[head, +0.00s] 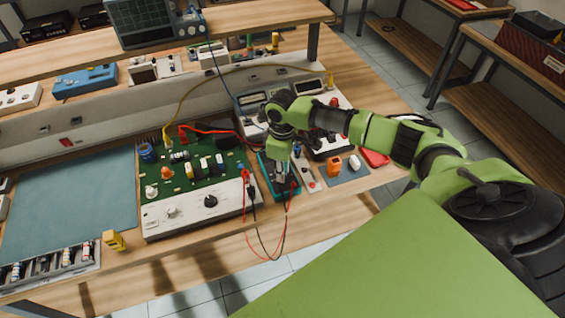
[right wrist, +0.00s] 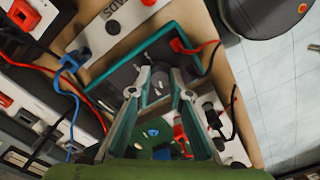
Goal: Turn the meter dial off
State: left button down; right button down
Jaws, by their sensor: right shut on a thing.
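The meter (head: 265,181) is a dark handheld unit with a teal rim, lying near the front edge of the bench, right of the green circuit board. It also shows in the right wrist view (right wrist: 138,50), with a red plug at one corner. My right gripper (head: 282,179) points down over the meter's face. In the right wrist view its fingertips (right wrist: 157,84) are close together on the small dark dial, which they mostly hide. I cannot read the dial's position. My left gripper is not in view.
The green board (head: 200,172) with its white control panel (head: 180,212) stands left of the meter. Red and black leads (head: 258,235) hang over the front edge. An orange part (head: 334,166) lies to the right. A blue mat (head: 75,195) on the left is clear.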

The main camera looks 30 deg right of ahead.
jog(key=n+p, duration=0.1)
jog(key=n, duration=0.1)
jog(key=shift+n, duration=0.3)
jog(key=shift+n+p, duration=0.3)
jog(key=shift+n, duration=1)
jog(key=c, duration=1.9)
grip_release()
jog(key=shift+r, duration=0.1)
notch_tip(320, 180, up, 12)
jog(key=shift+f, duration=0.1)
